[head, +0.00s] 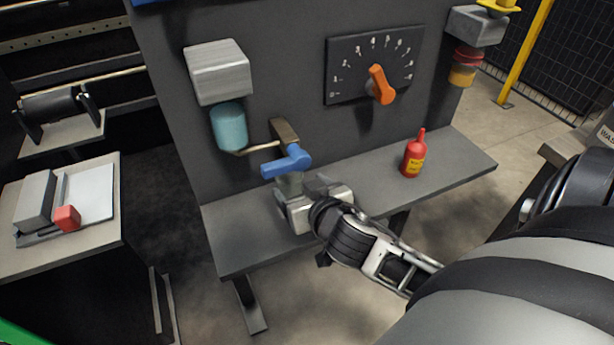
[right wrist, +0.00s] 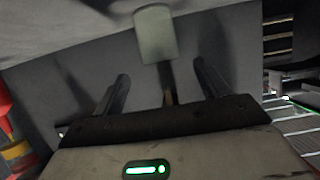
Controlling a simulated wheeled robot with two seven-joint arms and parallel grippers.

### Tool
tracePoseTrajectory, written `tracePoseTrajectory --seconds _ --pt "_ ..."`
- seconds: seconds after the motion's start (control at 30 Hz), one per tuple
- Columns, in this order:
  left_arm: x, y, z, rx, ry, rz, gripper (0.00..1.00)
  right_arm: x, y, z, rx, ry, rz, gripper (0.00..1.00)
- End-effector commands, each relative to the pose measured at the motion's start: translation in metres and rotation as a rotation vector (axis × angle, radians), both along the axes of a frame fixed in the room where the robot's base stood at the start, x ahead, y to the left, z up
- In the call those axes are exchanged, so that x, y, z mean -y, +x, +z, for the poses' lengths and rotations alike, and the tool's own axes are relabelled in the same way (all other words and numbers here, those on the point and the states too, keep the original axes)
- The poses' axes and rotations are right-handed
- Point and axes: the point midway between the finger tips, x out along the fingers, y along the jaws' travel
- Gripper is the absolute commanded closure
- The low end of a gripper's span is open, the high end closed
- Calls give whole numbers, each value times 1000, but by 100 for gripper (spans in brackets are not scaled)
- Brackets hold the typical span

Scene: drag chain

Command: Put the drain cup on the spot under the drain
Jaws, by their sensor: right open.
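A small grey-green cylinder (head: 290,184), which looks like the drain cup, shows under the blue valve lever (head: 287,160), partly hidden by my right gripper (head: 300,202). A pale cylinder (right wrist: 155,34), likely the same cup, shows in the right wrist view, in line with the gap between my open fingers (right wrist: 161,70) and seemingly beyond their tips. I cannot tell whether they touch it. The drain is a thin brass pipe (head: 258,149) by the teal bowl (head: 228,126) on the dark panel. The marked spot cannot be made out. My left gripper is not in view.
A grey shelf (head: 450,160) runs along the panel and carries a red bottle (head: 413,157) at the right. An orange dial knob (head: 380,85) sticks out above. A side table (head: 100,190) with a red block (head: 67,218) stands at the left. The shelf's left end is clear.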

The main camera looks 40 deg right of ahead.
Motion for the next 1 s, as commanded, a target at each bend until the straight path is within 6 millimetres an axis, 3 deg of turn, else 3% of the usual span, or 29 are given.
tracePoseTrajectory --seconds 0.2,0.27,0.37,0.5,0.63,0.77,1.0 --pt "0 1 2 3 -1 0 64 -6 -24 9 -3 1 2 25" --pt "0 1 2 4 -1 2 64 -13 -29 3 -23 6 24 25" --pt "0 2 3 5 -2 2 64 -42 -47 -20 -101 34 127 25" --pt "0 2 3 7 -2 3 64 -99 -80 -49 -176 99 327 25" --pt "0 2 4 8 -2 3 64 -134 -102 -57 -172 142 440 25" --pt "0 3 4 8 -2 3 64 -147 -109 -57 -159 154 480 25" --pt "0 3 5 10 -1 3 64 -148 -109 -57 -156 152 485 25"
